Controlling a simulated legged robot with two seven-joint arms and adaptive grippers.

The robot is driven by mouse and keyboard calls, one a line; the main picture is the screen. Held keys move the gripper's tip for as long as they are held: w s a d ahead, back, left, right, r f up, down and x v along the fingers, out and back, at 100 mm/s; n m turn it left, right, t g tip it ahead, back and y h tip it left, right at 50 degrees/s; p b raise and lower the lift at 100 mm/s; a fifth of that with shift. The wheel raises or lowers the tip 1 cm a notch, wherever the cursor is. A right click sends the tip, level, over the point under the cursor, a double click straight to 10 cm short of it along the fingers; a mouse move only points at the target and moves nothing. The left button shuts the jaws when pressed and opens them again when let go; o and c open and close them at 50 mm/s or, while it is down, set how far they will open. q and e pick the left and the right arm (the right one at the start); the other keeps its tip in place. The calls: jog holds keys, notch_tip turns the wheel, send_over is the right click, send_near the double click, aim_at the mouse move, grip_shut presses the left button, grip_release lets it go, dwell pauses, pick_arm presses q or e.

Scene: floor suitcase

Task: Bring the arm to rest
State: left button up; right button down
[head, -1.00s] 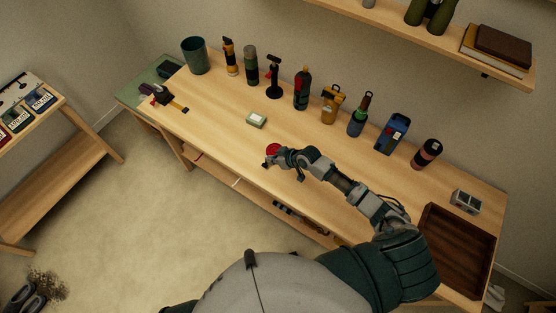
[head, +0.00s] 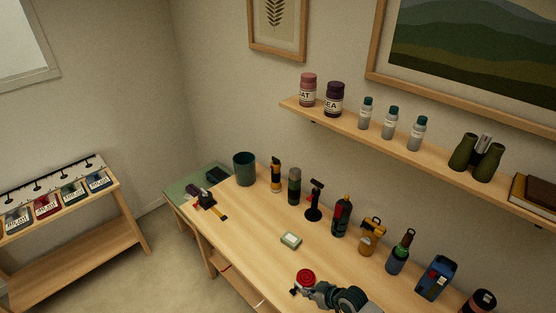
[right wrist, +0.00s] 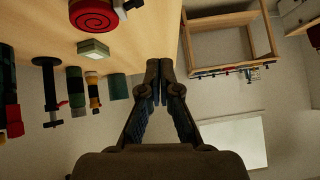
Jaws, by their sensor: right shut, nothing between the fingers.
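My right gripper (head: 312,293) is low in the head view, over the front part of the wooden workbench (head: 250,240). In the right wrist view its two fingers (right wrist: 160,72) are together with nothing between them. A round red item with a spiral face (head: 305,277) is close beside the gripper in the head view; it also shows at the top of the right wrist view (right wrist: 95,12), apart from the fingers. Most of my right arm is cut off by the bottom edge. My left gripper is not in view.
A small green-and-white box (head: 291,240) lies on the bench. A row of bottles and tools, including a green cup (head: 244,168), stands along the back. A wall shelf (head: 400,147) holds jars and binoculars. A low rack (head: 75,250) stands left, with floor between.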

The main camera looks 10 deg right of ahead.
jog(key=s+a+f+g+h, duration=0.1)
jog(key=s+a+f+h, duration=0.15)
jog(key=s, duration=1.05)
jog(key=s+d+r+m+g+h, duration=0.2)
jog(key=s+d+m+h, duration=0.3)
jog(key=s, duration=0.8)
notch_tip(320, 180, down, 31)
jog(key=s+d+n+g+y+b, duration=0.1)
jog(key=s+g+y+b, duration=0.1)
jog(key=b, duration=0.1)
jog(key=s+d+f+b, duration=0.2)
jog(key=s+d+f, duration=0.1)
jog(key=s+f, duration=1.4)
jog(key=shift+d+g+b, duration=0.2)
jog(key=shift+g+b, duration=0.1)
jog(key=shift+g, duration=0.1)
jog(key=shift+s+h, duration=0.15)
jog(key=shift+h, duration=0.1)
